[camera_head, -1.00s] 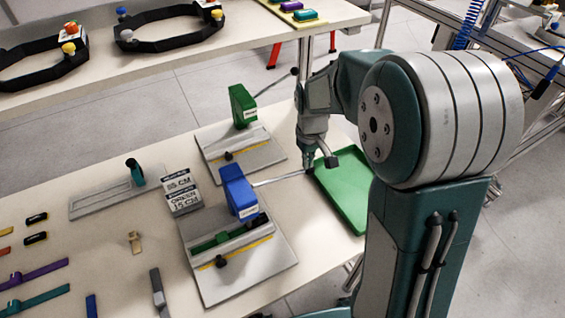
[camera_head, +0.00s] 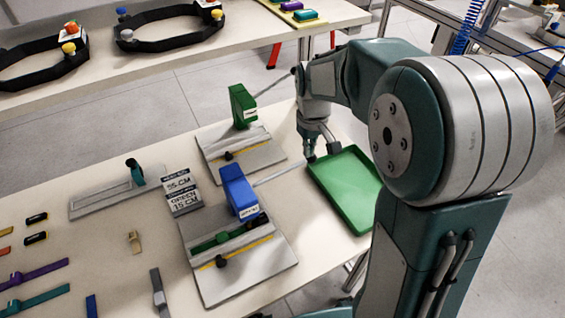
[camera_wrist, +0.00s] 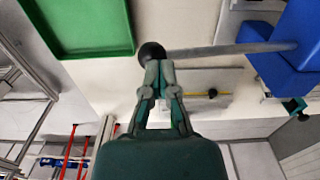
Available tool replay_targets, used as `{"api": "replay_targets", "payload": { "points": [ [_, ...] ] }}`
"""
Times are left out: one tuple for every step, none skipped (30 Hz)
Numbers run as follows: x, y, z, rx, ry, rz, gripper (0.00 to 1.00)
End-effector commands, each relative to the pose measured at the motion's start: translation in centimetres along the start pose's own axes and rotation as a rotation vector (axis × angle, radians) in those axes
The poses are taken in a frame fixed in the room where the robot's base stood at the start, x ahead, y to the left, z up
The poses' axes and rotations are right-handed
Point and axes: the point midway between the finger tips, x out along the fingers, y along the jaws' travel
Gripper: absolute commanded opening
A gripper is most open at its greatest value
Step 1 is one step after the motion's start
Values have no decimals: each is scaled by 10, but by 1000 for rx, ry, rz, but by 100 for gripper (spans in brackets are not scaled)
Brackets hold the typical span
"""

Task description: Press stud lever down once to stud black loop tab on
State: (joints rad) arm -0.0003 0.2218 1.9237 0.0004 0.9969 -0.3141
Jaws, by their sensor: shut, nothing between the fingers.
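A blue press (camera_head: 238,192) stands on a grey base plate (camera_head: 262,272). Its grey lever (camera_head: 280,175) points right and slants slightly up toward my gripper. A green strap (camera_head: 232,234) lies in the fixture before the press, with small black pieces on and near it; which is the loop tab I cannot tell. In the wrist view the lever (camera_wrist: 215,50) runs from the blue press (camera_wrist: 290,40) to a black ball knob (camera_wrist: 152,52). My gripper (camera_wrist: 160,66) is shut and empty, its tips overlapping the knob in view; contact is unclear. In the head view it (camera_head: 322,153) hangs beside the green tray.
A green tray (camera_head: 346,185) lies right of the press. A green press (camera_head: 241,105) with its own lever stands behind. A sign (camera_head: 182,192), a grey fixture (camera_head: 102,199) and several straps fill the left. Black headbands (camera_head: 165,40) sit on the back table.

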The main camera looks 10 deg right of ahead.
Motion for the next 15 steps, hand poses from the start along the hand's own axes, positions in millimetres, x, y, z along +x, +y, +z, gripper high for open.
{"api": "replay_targets", "payload": {
  "points": [
    [-4, 0, 0, 0, 2, 1, 0],
    [-6, 0, 0, 0, 1, 1, 0],
    [-8, 0, 0, 0, 1, 1, 0],
    [-10, 0, 0, 0, 1, 1, 0],
    [-13, 0, 0, 0, 2, 1, 0],
    [-15, 0, 0, 0, 2, 1, 0],
    [-17, 0, 0, 0, 2, 1, 0],
    [-20, 0, 0, 0, 1, 1, 0],
    [-22, 0, 0, 0, 1, 1, 0],
    [-24, 0, 0, 0, 2, 1, 0],
    [-26, 0, 0, 0, 2, 1, 0],
    [-29, 0, 0, 0, 1, 1, 0],
    [-31, 0, 0, 0, 1, 1, 0],
    [-33, 0, 0, 0, 1, 1, 0],
    [-36, 0, 0, 0, 1, 1, 0]
  ]
}}
